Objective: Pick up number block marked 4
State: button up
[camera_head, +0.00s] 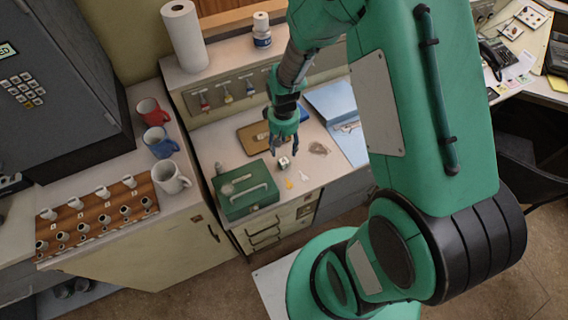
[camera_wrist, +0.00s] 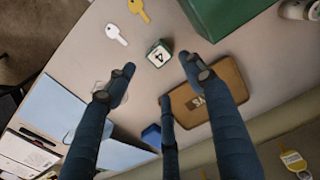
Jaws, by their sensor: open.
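The number block marked 4 (camera_wrist: 159,54) is a small cube with a pale top face and dark green sides. It lies on the counter, and it also shows in the head view (camera_head: 284,162). My gripper (camera_wrist: 160,85) is open, with its fingers spread above the counter. The block is apart from the fingers, just beyond the gap between the upper two fingertips. In the head view my gripper (camera_head: 284,145) hangs just above and behind the block. Nothing is held.
A green cash box (camera_head: 246,190) stands left of the block. A white key (camera_wrist: 116,34) and a yellow key (camera_wrist: 138,9) lie near it. A brown board (camera_wrist: 207,93) and blue folders (camera_head: 338,105) lie behind. Mugs (camera_head: 172,176) stand on the left counter.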

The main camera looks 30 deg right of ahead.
aim_at(284, 160)
jog(key=shift+f+b, duration=0.3)
jog(key=shift+f, duration=1.7)
jog(key=shift+f, duration=0.1)
jog(key=shift+a+f+b, duration=0.1)
jog(key=shift+f+b, duration=0.7)
jog(key=shift+f, duration=1.7)
jog(key=shift+c, duration=0.5)
jog(key=c, duration=0.9)
